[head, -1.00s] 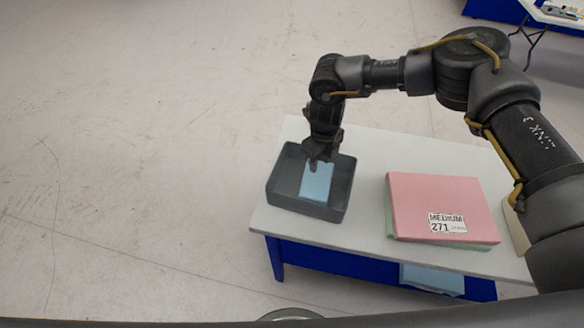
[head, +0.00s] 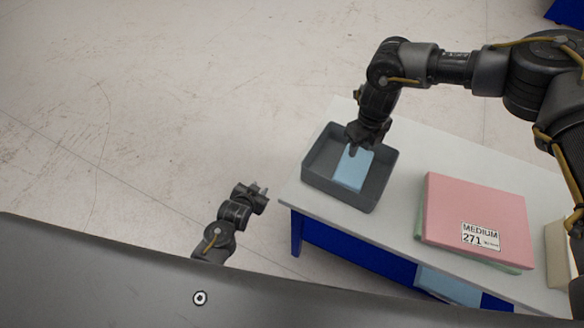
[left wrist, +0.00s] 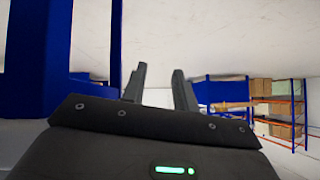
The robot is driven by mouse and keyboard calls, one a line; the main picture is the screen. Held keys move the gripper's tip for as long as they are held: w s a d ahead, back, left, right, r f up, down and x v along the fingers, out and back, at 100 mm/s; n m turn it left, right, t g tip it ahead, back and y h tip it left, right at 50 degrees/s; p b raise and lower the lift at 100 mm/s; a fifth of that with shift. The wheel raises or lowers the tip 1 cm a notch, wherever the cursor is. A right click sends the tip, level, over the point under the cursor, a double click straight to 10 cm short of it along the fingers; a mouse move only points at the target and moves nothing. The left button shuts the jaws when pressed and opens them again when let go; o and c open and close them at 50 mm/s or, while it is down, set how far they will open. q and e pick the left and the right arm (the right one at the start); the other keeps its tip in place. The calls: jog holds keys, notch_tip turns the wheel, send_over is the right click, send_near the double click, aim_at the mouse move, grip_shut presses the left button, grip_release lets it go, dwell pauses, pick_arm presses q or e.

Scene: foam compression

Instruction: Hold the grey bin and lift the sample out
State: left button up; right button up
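The grey bin (head: 375,190) stands on the white table near its left end. The sample, a light blue block (head: 353,169), lies inside it. My right gripper (head: 356,150) reaches down into the bin at the sample's far edge. Its fingertips are dark and small there, so I cannot tell whether they grip the sample. My left gripper (head: 262,188) is off the table, left of and nearer than the bin, with its fingers pointing right. In the left wrist view its two fingers (left wrist: 158,88) stand apart with nothing between them.
A pink foam slab (head: 475,207) with a "MEDIUM 271" label lies on a green one (head: 418,225), right of the bin. The white table top (head: 318,197) has a blue frame (head: 345,242). A light blue piece (head: 448,287) is below the top. Open floor lies to the left.

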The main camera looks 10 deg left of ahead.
pick_arm(q)
jog(key=w+d+r+t, duration=0.2)
jog(key=w+r, duration=0.2)
jog(key=r, duration=0.6)
jog(key=h, duration=0.3)
send_near(309, 152)
jog(key=shift+t, duration=0.3)
jog(key=x, duration=1)
jog(key=shift+f, duration=0.4)
jog(key=shift+c, duration=0.4)
grip_shut()
